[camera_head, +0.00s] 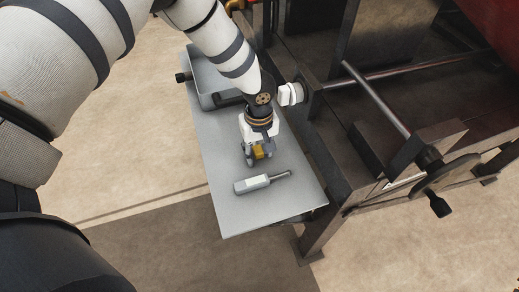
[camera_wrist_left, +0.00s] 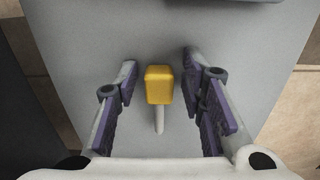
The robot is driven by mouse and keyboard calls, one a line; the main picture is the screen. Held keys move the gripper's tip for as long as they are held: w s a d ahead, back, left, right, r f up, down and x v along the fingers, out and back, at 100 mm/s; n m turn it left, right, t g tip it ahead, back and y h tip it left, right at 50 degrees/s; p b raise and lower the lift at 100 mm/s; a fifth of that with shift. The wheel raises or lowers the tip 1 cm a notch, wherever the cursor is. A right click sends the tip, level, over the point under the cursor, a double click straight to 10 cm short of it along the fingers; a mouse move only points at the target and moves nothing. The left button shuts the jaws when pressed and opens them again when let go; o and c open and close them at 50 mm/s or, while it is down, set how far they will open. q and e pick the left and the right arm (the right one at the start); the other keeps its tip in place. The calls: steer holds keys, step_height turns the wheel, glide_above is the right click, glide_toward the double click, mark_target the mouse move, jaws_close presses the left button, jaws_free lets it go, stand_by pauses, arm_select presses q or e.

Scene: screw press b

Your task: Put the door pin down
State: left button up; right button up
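The door pin appears to be the piece with a yellow block head (camera_wrist_left: 158,85) and a thin pale rod in the left wrist view. It is over the grey shelf plate (camera_head: 216,133) and seems to lie on it, though contact is hard to tell. My left gripper (camera_head: 257,157) is low over the plate, and its yellow head shows partly there in the head view. In the left wrist view the purple-padded fingers (camera_wrist_left: 160,64) are spread on both sides of the head, with a gap on each side. My right gripper is not in view.
A grey tool (camera_head: 262,182) with a thin tip lies on the plate just in front of my left gripper. A grey tray (camera_head: 215,80) is at the plate's far end. The dark press frame (camera_head: 335,165) and its rods stand close on the right.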

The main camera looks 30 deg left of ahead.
arm_select(q)
steer(key=shift+r, duration=0.1)
step_height(320, 180, up, 12)
steer(key=p, duration=0.1)
steer(key=shift+r, duration=0.15)
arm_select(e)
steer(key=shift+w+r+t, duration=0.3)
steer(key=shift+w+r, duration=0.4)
